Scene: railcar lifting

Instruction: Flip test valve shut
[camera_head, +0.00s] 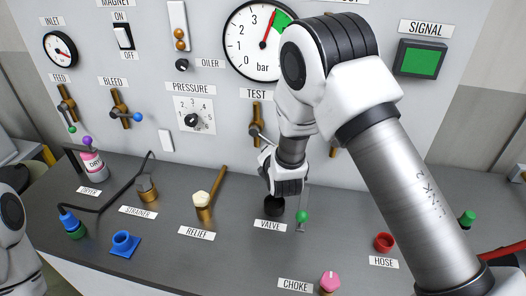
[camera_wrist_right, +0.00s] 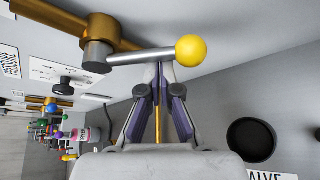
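The test valve (camera_head: 257,115) is a brass fitting on the grey panel under the TEST label, partly hidden by my right arm in the head view. In the right wrist view the brass valve (camera_wrist_right: 103,28) carries a silver lever (camera_wrist_right: 140,56) with a yellow ball knob (camera_wrist_right: 190,50) that points right. My right gripper (camera_wrist_right: 160,72) has its fingertips close together just below the lever, near the knob; I cannot tell whether they touch it. It looks shut with nothing held. My left gripper is out of view; only white arm parts show at the left edge.
The bleed valve (camera_head: 121,110) and pressure dial (camera_head: 192,120) are left of the test valve. Below, the bench holds the relief fitting (camera_head: 203,203), a black valve socket (camera_wrist_right: 252,140), a green-knobbed lever (camera_head: 302,216) and a pink choke knob (camera_head: 330,281). The signal light (camera_head: 420,58) is green.

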